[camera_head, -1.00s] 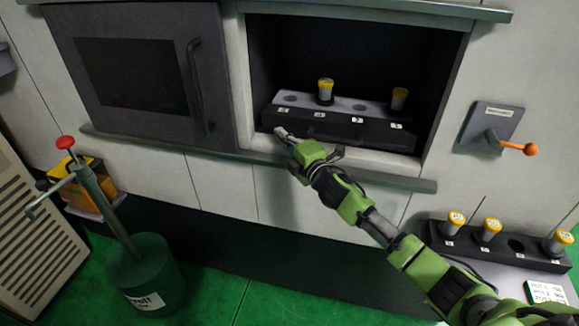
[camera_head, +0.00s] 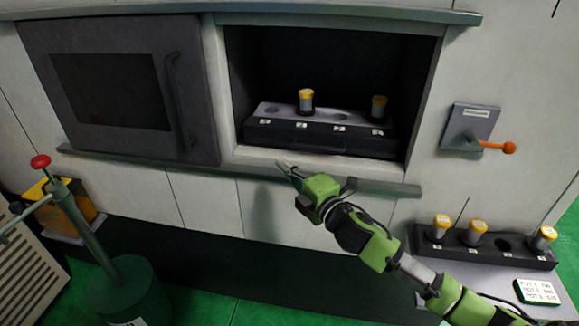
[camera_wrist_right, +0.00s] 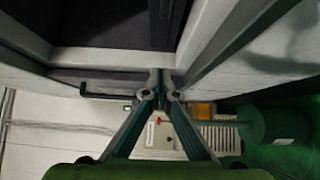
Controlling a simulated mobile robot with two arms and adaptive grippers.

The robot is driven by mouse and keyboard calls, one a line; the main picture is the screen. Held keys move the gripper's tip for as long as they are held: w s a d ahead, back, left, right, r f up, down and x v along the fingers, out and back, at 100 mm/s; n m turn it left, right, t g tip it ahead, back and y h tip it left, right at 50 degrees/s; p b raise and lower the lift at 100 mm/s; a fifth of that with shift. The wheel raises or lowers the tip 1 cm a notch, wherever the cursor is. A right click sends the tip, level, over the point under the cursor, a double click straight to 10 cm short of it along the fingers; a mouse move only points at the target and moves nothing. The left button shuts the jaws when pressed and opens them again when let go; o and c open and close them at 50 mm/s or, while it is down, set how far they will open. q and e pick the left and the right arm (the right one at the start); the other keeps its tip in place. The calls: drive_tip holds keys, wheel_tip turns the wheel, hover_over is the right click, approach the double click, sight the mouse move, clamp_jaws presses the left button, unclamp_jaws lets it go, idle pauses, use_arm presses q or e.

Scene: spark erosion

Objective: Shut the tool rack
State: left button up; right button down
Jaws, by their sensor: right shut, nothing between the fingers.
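The tool rack (camera_head: 320,137) is a dark, long block inside the open recess in the head view. It has several labelled slots and a bar handle low on its front. Two yellow-capped tools (camera_head: 306,101) stand upright in it; other slots are empty. My right gripper (camera_head: 281,164) is shut and empty, in front of the sill and below the rack's front, apart from the rack. Its closed fingertips also show in the wrist view (camera_wrist_right: 166,92), near the pale frame edge. My left gripper is not in view.
A grey door (camera_head: 120,90) with a dark window and handle is left of the recess. A lever with orange knob (camera_head: 508,147) is on the right wall. A second rack (camera_head: 490,247) with yellow-capped tools stands lower right. A green pump canister (camera_head: 127,285) stands lower left.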

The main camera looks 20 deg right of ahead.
drive_tip(key=s+d+f+n+t+b, duration=0.1)
drive_tip(key=s+d+f+b, duration=0.3)
drive_tip(key=s+d, duration=0.55)
drive_tip(key=p, duration=0.3)
approach(303, 140)
drive_tip(key=a, duration=0.2)
drive_tip(key=w+a, duration=0.1)
drive_tip(key=a, duration=0.1)
drive_tip(key=shift+r, duration=0.25)
drive_tip(key=shift+w+d+n, duration=0.3)
drive_tip(key=shift+w, duration=0.1)
drive_tip(key=w+d, duration=0.1)
drive_tip(key=w+d+b, duration=0.1)
drive_tip(key=w, duration=0.1)
drive_tip(key=shift+w+d, duration=0.2)
drive_tip(key=shift+w, duration=0.1)
drive_tip(key=shift+d+r, duration=0.15)
drive_tip(key=shift+d, duration=0.05)
drive_tip(key=shift+r, duration=0.1)
